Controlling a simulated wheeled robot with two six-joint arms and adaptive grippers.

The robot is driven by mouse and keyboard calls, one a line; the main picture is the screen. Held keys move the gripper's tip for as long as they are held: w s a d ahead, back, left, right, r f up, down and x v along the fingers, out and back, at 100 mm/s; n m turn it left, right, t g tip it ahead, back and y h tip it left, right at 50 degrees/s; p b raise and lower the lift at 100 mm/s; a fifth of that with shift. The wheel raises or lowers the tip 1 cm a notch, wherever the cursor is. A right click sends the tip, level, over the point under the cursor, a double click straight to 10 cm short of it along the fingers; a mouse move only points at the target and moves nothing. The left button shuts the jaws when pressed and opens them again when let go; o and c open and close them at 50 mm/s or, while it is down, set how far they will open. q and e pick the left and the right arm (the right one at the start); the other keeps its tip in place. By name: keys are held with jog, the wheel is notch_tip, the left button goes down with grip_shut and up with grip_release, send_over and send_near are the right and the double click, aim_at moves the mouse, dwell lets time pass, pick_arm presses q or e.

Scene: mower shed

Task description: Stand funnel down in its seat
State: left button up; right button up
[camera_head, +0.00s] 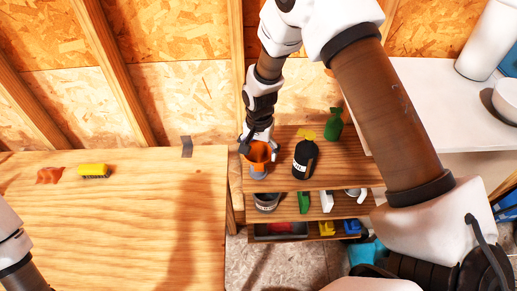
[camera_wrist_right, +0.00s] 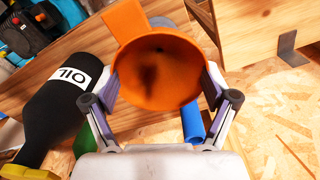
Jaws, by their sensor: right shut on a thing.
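The orange funnel (camera_head: 259,153) is at the left end of the wooden shelf's top board, with its wide mouth facing up toward my right wrist. My right gripper (camera_head: 257,141) reaches down from above and is shut on it. In the right wrist view the funnel (camera_wrist_right: 158,72) sits between the two fingers, its tab pointing to the upper left. A grey piece (camera_head: 259,171) shows just below the funnel and may be its seat. The funnel's spout is hidden, so I cannot tell whether it is in the seat. My left gripper is out of view; only part of that arm shows.
A black oil bottle (camera_head: 304,158) stands close right of the funnel, with a green bottle (camera_head: 334,124) behind it. The lower shelves hold several small items. A wooden bench (camera_head: 120,215) with a yellow toy-like block (camera_head: 94,170) lies left. A white counter (camera_head: 440,95) is right.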

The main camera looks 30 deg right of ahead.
aim_at(259, 161)
jog(key=shift+f, duration=0.3)
jog(key=o, duration=0.8)
notch_tip(259, 161, up, 12)
jog(key=shift+r, duration=0.1)
jog(key=shift+d, duration=0.1)
